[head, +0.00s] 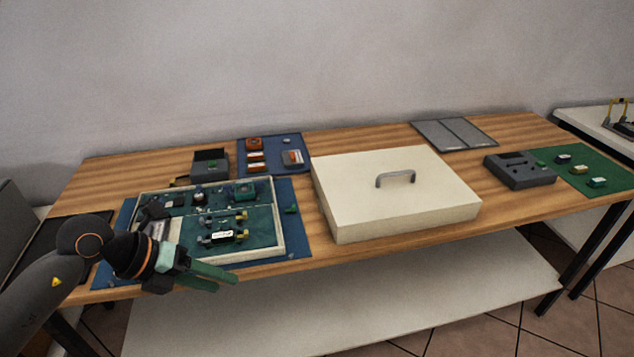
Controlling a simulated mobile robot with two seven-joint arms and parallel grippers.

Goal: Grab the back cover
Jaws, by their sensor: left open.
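The back cover looks to be the large cream box-like lid (397,194) with a grey handle (396,179) on top. It lies flat on the wooden table, near the middle of the head view. My left gripper (219,278) is open and empty at the table's front edge. It is in front of the open case (282,236) with its green boards and parts, well to the left of the cover and apart from it. My right gripper is not in view.
A blue mat (298,247) lies under the open case. A smaller blue mat (270,170) with several parts is behind it. A grey panel (454,134) lies at the back. A dark tray (520,170) and green mat (614,172) are on the right. Bare wood lies right of the cover.

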